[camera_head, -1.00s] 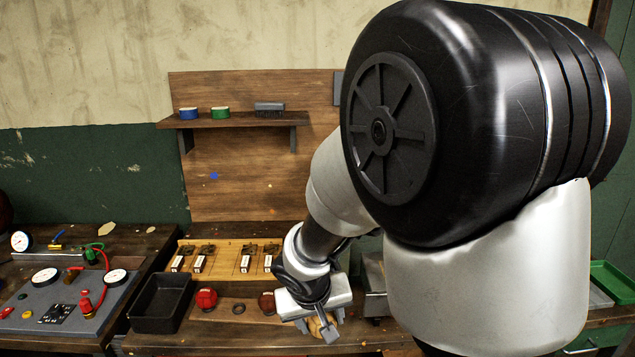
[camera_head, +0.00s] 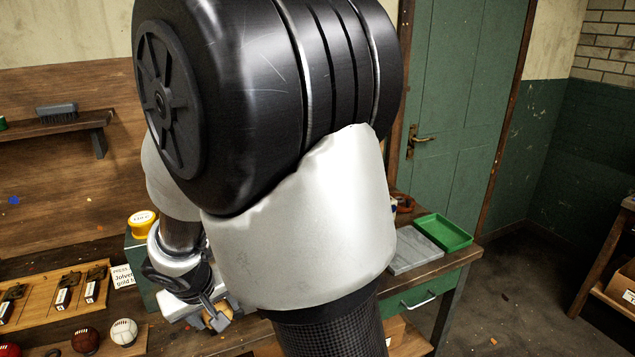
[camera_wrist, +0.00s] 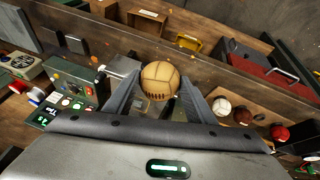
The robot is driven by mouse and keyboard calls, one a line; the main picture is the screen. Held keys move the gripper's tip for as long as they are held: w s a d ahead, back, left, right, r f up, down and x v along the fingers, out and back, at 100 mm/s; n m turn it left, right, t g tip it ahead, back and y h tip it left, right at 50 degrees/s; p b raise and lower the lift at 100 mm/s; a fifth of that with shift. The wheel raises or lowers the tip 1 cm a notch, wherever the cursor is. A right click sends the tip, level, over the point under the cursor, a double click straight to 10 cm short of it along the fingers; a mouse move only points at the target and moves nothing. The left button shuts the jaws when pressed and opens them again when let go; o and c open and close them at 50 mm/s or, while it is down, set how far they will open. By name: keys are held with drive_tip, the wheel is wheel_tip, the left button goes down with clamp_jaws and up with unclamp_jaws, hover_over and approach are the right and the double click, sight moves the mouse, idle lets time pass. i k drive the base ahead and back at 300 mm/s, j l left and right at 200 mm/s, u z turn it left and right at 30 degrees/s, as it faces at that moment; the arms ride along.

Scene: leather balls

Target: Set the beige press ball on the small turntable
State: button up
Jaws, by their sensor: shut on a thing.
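The beige press ball (camera_wrist: 160,80), tan with sewn panels and dark lacing, is between the two fingers of my gripper (camera_head: 214,315) in the wrist view. My gripper is shut on it. In the head view only a small part of the ball (camera_head: 218,322) shows, beside the fingers. My gripper is over the bench, to the right of the white ball (camera_head: 124,332). I cannot make out the small turntable in either view; my arm covers much of the bench.
A brown ball (camera_head: 85,341) and a red ball (camera_head: 9,350) sit left of the white one. A yellow-topped item (camera_head: 142,222) stands behind my wrist. A grey slab (camera_head: 415,252) and a green tray (camera_head: 443,233) lie at the bench's right end.

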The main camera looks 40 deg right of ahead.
sight(400, 200)
drive_tip(key=i+l, duration=0.1)
drive_tip(key=l, duration=4.5)
